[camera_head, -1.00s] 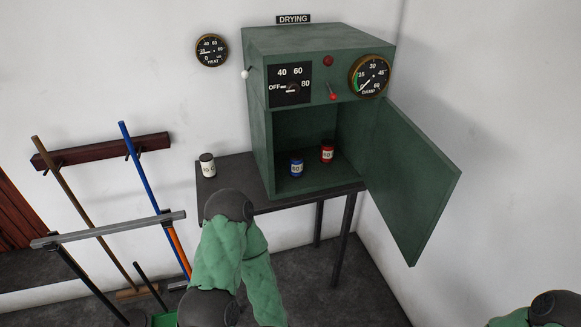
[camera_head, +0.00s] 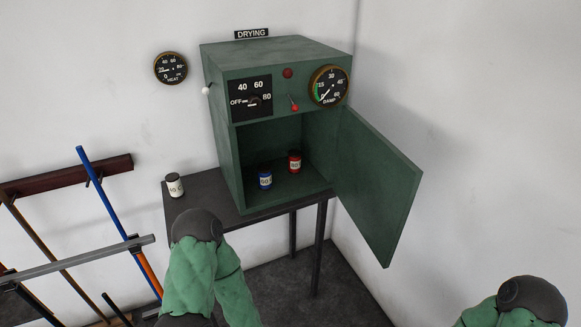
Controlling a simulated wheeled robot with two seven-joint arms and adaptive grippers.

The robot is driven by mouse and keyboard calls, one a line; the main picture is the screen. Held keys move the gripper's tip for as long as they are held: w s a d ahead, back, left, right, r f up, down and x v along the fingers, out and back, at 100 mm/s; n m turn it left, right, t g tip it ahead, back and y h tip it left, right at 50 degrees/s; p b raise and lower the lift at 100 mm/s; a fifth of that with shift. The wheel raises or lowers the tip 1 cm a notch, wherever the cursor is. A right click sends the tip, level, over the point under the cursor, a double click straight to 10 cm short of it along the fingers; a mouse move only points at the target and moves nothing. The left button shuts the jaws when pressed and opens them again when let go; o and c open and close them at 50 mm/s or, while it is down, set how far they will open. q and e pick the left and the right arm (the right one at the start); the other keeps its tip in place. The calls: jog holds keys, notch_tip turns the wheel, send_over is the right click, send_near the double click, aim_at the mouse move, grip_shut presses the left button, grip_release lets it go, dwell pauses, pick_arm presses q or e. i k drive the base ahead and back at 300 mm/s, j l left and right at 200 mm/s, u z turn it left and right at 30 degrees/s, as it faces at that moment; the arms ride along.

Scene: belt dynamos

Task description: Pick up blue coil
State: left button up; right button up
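The blue coil (camera_head: 265,180) is a small blue cylinder with a white label. It stands upright on the floor of the open green drying cabinet (camera_head: 240,165), near its front. A similar red coil (camera_head: 295,162) stands behind it to the right, inside the cabinet. A white coil with dark ends (camera_head: 174,185) stands on the dark table left of the cabinet. My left arm, in a green sleeve, reaches up before the table, below the coils; its gripper is not visible. My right arm shows at the bottom right corner, its gripper also unseen.
The cabinet door (camera_head: 378,185) hangs wide open to the right. The dark table (camera_head: 205,200) has bare room left of the cabinet. A grey bar (camera_head: 75,262) and long-handled tools, one blue (camera_head: 105,195), stand at the left. A dial (camera_head: 171,68) hangs on the wall.

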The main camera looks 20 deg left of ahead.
aim_at(264, 176)
jog(key=i+j+u, duration=0.1)
jog(key=u, duration=0.35)
jog(key=i+u, duration=0.15)
jog(key=u, duration=0.25)
jog(key=i+u, duration=0.1)
jog(key=u, duration=0.35)
